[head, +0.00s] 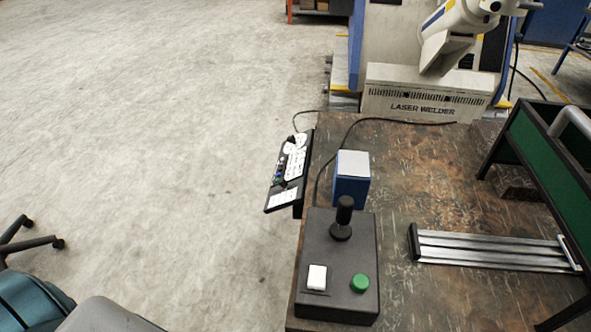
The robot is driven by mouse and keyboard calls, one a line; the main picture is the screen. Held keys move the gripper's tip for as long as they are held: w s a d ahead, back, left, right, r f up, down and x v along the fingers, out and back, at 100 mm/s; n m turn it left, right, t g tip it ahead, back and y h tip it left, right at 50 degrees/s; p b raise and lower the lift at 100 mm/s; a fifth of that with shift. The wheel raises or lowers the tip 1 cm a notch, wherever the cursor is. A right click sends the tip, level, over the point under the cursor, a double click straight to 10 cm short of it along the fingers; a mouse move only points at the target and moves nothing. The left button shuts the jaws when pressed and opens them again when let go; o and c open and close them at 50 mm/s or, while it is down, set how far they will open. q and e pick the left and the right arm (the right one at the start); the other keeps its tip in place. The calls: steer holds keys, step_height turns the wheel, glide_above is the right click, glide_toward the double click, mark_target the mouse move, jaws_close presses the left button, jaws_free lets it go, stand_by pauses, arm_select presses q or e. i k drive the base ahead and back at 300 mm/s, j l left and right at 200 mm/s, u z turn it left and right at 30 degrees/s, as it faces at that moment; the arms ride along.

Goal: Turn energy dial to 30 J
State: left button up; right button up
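A slim black control panel (305,160) is fixed at the left edge of the table, tilted and seen at a steep angle. It carries round white dial faces (295,163), some small coloured parts and a white label (285,197) at its near end. The dials are too small to read, so I cannot tell which is the energy dial or where it points. Neither of my grippers shows in the head view.
A dark joystick box (340,258) with a white button and a green button stands on the brown table (400,180). Behind it is a blue box (351,190). A metal rail (490,250) lies right. The laser welder (425,95) stands behind.

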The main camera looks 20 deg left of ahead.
mark_target(291, 139)
steer(key=k+j, duration=0.1)
steer(key=j, duration=0.6)
steer(key=k+j+u, duration=0.1)
steer(key=j, duration=0.6)
